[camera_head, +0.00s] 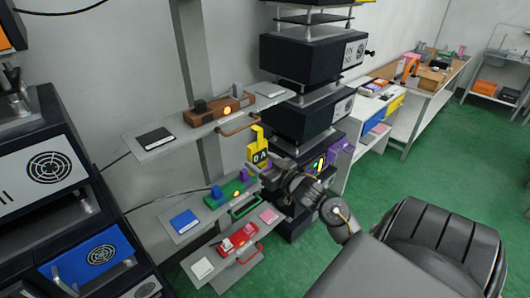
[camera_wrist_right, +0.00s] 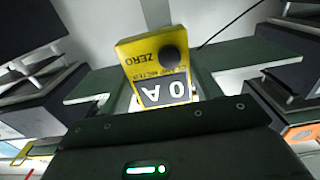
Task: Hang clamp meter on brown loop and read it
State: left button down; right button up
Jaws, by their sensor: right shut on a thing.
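The yellow clamp meter (camera_head: 257,152) is in my right gripper (camera_head: 268,172), which is shut on it. The meter is upright, and its yellow jaw end points up close to the right end of the brown loop (camera_head: 238,128). I cannot tell whether the jaw is around the loop or only beside it. In the right wrist view the meter (camera_wrist_right: 147,50) appears upside down, with a round dark knob, the word ZERO and a display reading 0 A. The brown loop sticks out from the brown block (camera_head: 212,112) on the upper shelf. My left gripper is not in view.
Below are a green fixture (camera_head: 226,194) with a green loop (camera_head: 244,205) and a red fixture (camera_head: 238,238) with a red loop (camera_head: 249,254), on lower shelves. The upper shelf (camera_head: 160,136) carries a dark panel. Black equipment racks (camera_head: 300,115) stand close on the right.

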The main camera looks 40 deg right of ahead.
jog(key=w+b, duration=0.1)
jog(key=w, duration=0.1)
jog(key=w+b, duration=0.1)
jog(key=w, duration=0.1)
jog(key=w+b, duration=0.1)
jog(key=w, duration=0.1)
jog(key=shift+w+f, duration=0.15)
jog(key=shift+f, duration=0.25)
jog(key=shift+d, duration=0.1)
jog(key=o, duration=1.3)
jog(key=shift+f, duration=0.1)
jog(key=s+b, duration=0.3)
jog(key=s, duration=0.7)
jog(key=shift+s, duration=0.45)
